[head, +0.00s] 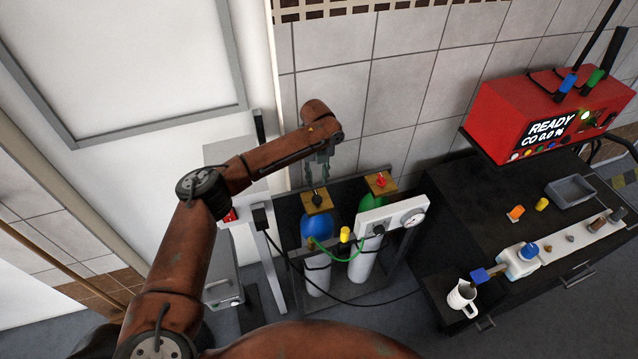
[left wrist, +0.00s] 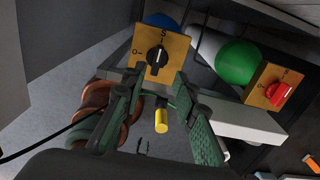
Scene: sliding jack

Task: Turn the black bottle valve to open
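The black bottle valve (head: 317,199) is a knob on a yellow-tan plate (left wrist: 140,65) above the blue bottle (head: 316,228). In the left wrist view the black knob (left wrist: 157,58) has its white mark toward the "S"; an "O" is printed to its left. My left gripper (head: 319,172) is just above this knob in the head view. In the left wrist view its two green fingers (left wrist: 160,100) are spread apart with nothing between them in their grip, and the knob shows beyond them. My right gripper is not in view.
A red valve knob (head: 380,181) sits on a similar plate over the green bottle (head: 370,202), close by on the right. A white gauge box (head: 385,218) and a yellow knob (head: 345,235) are near. A dark bench with a red analyser (head: 548,115) stands right.

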